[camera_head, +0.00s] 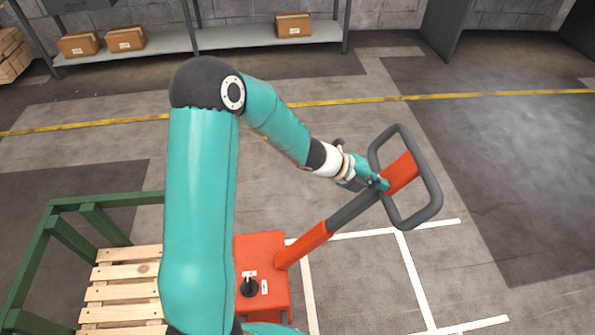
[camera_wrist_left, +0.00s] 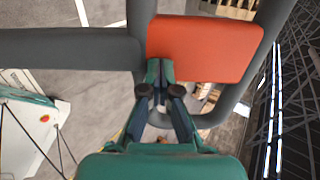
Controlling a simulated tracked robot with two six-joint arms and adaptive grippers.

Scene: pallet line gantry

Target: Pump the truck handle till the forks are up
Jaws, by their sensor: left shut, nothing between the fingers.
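The truck handle is a dark grey loop (camera_head: 437,190) with an orange-red plate (camera_head: 402,173), on an orange and grey bar (camera_head: 304,244). The bar slants up and right from the orange truck body (camera_head: 262,262). My left gripper (camera_head: 383,184) is shut and empty, its fingertips at the lower end of the plate. In the left wrist view, the closed fingertips (camera_wrist_left: 160,68) are right by the edge of the red plate (camera_wrist_left: 203,48), near the grey loop; I cannot tell whether they touch. The forks are not visible. My right gripper is not in view.
A wooden pallet (camera_head: 122,285) lies left of the truck body, beside a green frame (camera_head: 35,262). A shelf (camera_head: 215,39) with cardboard boxes (camera_head: 126,38) stands at the back. The floor right of the handle is clear, with white lines and a yellow line (camera_head: 460,95).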

